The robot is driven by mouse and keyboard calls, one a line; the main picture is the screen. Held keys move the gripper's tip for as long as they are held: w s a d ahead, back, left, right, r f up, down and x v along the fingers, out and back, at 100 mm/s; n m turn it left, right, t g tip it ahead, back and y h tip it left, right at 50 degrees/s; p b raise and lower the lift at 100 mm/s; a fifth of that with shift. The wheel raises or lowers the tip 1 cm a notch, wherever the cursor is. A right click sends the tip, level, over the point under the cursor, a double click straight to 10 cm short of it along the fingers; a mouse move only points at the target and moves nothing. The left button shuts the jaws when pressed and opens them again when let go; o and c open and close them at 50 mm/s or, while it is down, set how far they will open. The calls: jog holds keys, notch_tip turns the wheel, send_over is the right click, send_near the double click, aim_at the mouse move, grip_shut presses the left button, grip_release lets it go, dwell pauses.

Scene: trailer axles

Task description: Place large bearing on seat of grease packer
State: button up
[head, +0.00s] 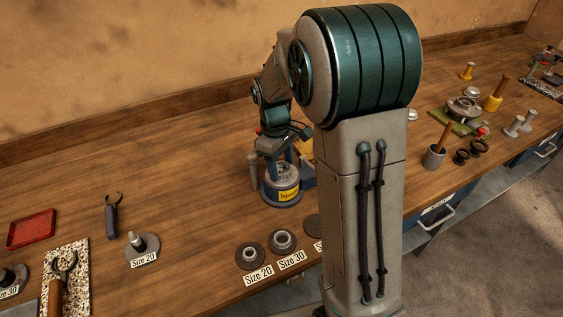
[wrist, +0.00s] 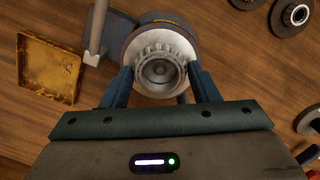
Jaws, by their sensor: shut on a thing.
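My gripper (wrist: 160,80) points down over the grease packer, its two blue fingers on either side of a grey tapered bearing (wrist: 160,68) with rollers around its ring. The fingers are shut on the bearing. The grease packer (head: 282,191) is a round blue-grey pot with a yellow label, standing on the bench left of my arm column. In the wrist view its pale round top (wrist: 135,48) shows directly behind the bearing. The bearing overlaps the seat area, and I cannot tell whether it touches the seat. In the head view my gripper (head: 284,155) partly hides the pot's top.
A grey post (head: 254,172) stands close left of the packer. A yellow tray (wrist: 49,68) lies beside it. Discs labelled Size 20 (head: 250,257) and Size 30 (head: 282,241) lie near the front edge. My arm column hides the bench's middle.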

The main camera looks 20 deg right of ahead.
jog(key=o, duration=1.2)
jog(key=shift+f, duration=0.1)
notch_tip(320, 180, up, 12)
jog(key=w+f, duration=0.1)
jog(key=s+m+t, duration=0.1)
jog(key=s+m, duration=0.1)
jog(key=s, duration=0.4)
jog(key=s+f+m+t, duration=0.1)
jog(key=s+m, duration=0.2)
jog(key=s, duration=0.4)
jog(key=s+f+m+t+y, duration=0.1)
jog(key=s+m+t, duration=0.1)
jog(key=s, duration=0.5)
jog(key=shift+s+m, duration=0.15)
jog(key=shift+m, duration=0.55)
jog(key=shift+d, duration=0.1)
